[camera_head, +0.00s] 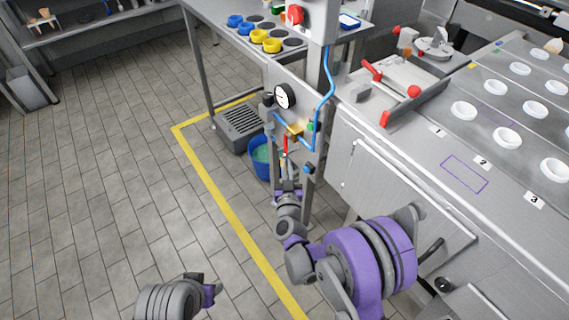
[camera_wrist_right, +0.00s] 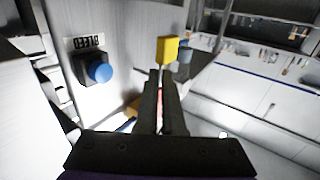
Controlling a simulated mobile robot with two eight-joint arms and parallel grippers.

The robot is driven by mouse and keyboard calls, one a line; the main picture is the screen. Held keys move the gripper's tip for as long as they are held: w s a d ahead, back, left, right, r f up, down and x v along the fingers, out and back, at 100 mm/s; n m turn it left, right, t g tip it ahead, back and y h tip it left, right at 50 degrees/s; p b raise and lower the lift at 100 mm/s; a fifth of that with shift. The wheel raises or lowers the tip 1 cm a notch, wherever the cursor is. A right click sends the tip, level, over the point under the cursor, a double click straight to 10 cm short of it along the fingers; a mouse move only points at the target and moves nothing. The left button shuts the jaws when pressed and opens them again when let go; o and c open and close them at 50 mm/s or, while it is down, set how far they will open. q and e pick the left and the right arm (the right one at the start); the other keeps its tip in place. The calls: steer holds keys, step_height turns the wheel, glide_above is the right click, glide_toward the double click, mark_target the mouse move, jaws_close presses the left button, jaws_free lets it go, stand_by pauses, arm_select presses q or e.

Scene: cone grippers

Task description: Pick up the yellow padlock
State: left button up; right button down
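In the right wrist view a small yellow block (camera_wrist_right: 167,50), which looks like the padlock, shows just beyond my fingertips. I cannot tell whether they touch it. My right gripper (camera_wrist_right: 160,74) has its fingers close together, with a thin gap and something red in it. In the head view my right gripper (camera_head: 286,163) points at the panel of the stand, just below a red part (camera_head: 285,145). A yellow part (camera_head: 295,130) sits just above; I cannot tell whether it is the padlock. My left gripper (camera_head: 210,290) is low in the head view, away from everything, its fingers unclear.
A blue button (camera_wrist_right: 100,68) under a BLEED label is left of my fingers. The panel carries a gauge (camera_head: 284,96) and a blue hose (camera_head: 327,90). A blue bucket (camera_head: 262,160) stands behind. A steel counter (camera_head: 400,170) is at right; floor at left is free.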

stand_by(0.9)
arm_select(q)
steer(key=r+p, duration=0.2)
steer(key=r, duration=0.1)
steer(key=shift+s+r+p, duration=0.15)
steer(key=shift+s+p, duration=0.05)
steer(key=shift+p, duration=0.2)
arm_select(e)
steer(key=s+a+r, duration=0.8)
steer(key=a, duration=0.3)
steer(key=shift+s+a, duration=0.15)
steer(key=shift+a, duration=0.05)
steer(key=shift+d, duration=0.1)
